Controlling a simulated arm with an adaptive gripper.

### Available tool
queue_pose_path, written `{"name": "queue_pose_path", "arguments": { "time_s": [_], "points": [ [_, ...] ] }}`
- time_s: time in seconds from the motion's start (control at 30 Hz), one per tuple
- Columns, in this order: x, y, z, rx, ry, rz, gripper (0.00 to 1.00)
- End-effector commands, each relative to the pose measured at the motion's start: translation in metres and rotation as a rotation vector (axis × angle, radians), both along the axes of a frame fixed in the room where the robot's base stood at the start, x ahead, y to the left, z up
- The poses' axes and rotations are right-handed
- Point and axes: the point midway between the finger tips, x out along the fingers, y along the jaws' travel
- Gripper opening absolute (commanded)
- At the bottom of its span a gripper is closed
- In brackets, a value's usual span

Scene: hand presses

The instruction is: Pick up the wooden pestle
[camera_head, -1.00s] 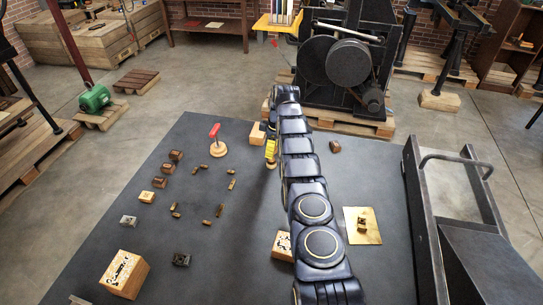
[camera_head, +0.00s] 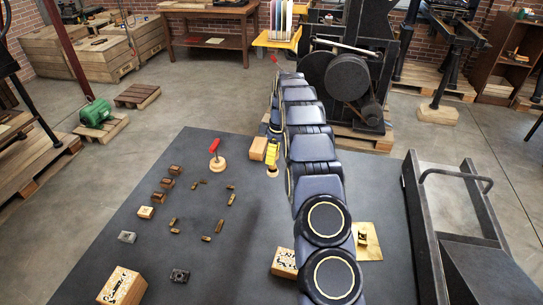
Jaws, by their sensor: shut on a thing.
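My gripper (camera_head: 273,142) hangs at the far end of my dark arm, above the back of the dark grey mat (camera_head: 236,225). It is small here, and its fingers are largely hidden by my arm. It is shut on a small upright piece with a yellow upper part and a pale wooden, rounded foot, which I take for the wooden pestle (camera_head: 272,173). The gap between the foot and the mat cannot be made out. A red-handled piece with a similar round wooden foot (camera_head: 217,165) stands apart to the left.
A wooden block (camera_head: 258,148) is close left of my gripper. Several small blocks lie on the mat's left half. A larger printed block (camera_head: 122,286) is front left, another (camera_head: 285,262) beside my arm. A black metal frame (camera_head: 455,220) stands right, a press (camera_head: 350,75) behind.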

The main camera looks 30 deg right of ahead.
Motion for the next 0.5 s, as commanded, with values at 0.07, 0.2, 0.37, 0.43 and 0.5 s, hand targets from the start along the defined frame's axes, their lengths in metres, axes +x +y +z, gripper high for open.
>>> {"name": "queue_pose_path", "arguments": {
  "time_s": [0.07,0.2,0.37,0.43,0.5],
  "points": [
    [-0.009,0.005,0.016,-0.003,-0.006,0.000,0.05],
    [-0.028,0.014,0.023,0.000,0.000,0.000,0.05],
    [-0.050,0.024,0.034,0.001,-0.001,0.001,0.05],
    [-0.059,0.028,0.039,-0.001,-0.004,0.001,0.05],
    [-0.067,0.031,0.042,-0.001,-0.004,0.001,0.05]
  ]
}}
